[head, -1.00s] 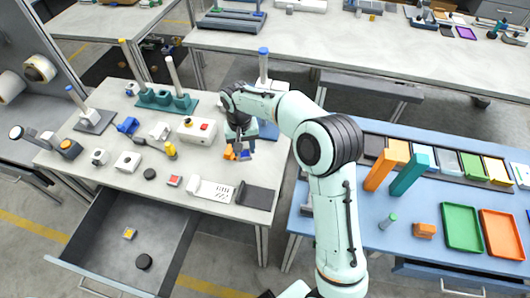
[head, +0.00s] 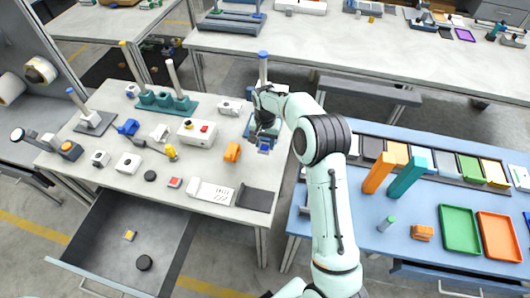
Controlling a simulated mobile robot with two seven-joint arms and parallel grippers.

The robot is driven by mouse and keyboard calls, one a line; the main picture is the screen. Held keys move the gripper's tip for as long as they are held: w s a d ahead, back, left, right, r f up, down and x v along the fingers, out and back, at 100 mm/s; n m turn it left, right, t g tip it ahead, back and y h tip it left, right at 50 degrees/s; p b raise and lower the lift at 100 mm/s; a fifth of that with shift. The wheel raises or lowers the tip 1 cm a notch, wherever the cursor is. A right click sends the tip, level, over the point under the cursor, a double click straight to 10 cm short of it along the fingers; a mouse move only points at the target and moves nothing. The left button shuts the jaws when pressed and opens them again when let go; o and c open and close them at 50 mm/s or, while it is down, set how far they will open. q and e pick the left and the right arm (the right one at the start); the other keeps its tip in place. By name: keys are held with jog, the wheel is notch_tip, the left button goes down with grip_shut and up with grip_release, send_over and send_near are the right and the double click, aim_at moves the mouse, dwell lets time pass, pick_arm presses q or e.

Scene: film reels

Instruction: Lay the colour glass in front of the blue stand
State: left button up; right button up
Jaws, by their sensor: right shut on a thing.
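My right gripper (head: 262,140) is over the back right part of the left-hand white table. It is shut on a small blue-and-pale piece (head: 264,149), which looks like the colour glass; the jaws hide part of it. The blue stand (head: 263,66) is a pale post with a blue cap, just behind my gripper. My forearm and gripper cover most of its blue base. The held piece is at the front side of that base; I cannot tell whether it touches the table. My left gripper is not in view.
An orange block (head: 232,152) stands just left of my gripper. A white box with a red button (head: 197,133) is further left. An open drawer (head: 185,240) juts out below.

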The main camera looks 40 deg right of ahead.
aim_at(265, 157)
jog(key=shift+f, duration=2.85)
jog(key=shift+f, duration=0.1)
jog(key=o, duration=1)
jog(key=shift+o, duration=0.2)
notch_tip(265, 157, up, 12)
jog(key=shift+f+p, duration=0.15)
jog(key=shift+p, duration=0.15)
jog(key=shift+r, duration=0.3)
jog(key=shift+f, duration=0.1)
